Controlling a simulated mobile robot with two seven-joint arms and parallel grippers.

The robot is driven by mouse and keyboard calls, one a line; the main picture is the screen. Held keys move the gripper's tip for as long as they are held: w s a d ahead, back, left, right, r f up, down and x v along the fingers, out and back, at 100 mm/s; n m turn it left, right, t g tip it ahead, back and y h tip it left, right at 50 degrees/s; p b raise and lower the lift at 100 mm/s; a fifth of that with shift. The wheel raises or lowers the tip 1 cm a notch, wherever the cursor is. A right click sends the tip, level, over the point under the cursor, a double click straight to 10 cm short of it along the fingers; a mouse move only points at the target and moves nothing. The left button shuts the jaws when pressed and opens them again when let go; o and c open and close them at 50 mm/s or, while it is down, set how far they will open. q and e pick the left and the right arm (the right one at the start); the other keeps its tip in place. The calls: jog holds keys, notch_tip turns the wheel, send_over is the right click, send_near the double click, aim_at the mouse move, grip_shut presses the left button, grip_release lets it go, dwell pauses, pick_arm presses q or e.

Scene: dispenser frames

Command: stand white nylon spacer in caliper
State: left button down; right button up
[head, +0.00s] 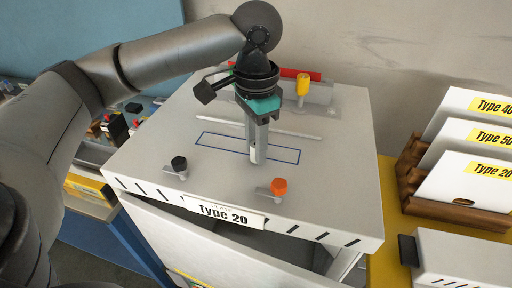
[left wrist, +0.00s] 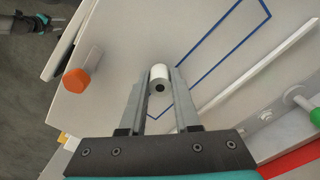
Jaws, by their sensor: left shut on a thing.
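The white nylon spacer (left wrist: 160,76) is a short white cylinder with a dark hole in its end, seen in the left wrist view. My left gripper (head: 258,152) points down over the blue outlined rectangle on the pale cabinet top. It is shut on the spacer, which sits between the fingertips in the left wrist view (left wrist: 160,84). I cannot tell whether the spacer touches the surface. I cannot make out for certain which thing is the caliper. What looks like my right gripper (left wrist: 42,24) shows small at the upper left of the left wrist view, its fingers unclear.
The cabinet top (head: 335,170) carries an orange knob (head: 279,186), a black knob (head: 179,163), a yellow knob (head: 303,84) and a red bar. A Type 20 plate (head: 226,212) is on its front edge. White cards (head: 465,180) stand in a wooden rack at right.

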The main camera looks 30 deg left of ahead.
pick_arm(q)
jog(key=shift+f, duration=0.35)
jog(key=c, duration=1.1)
grip_release()
jog(key=o, duration=0.5)
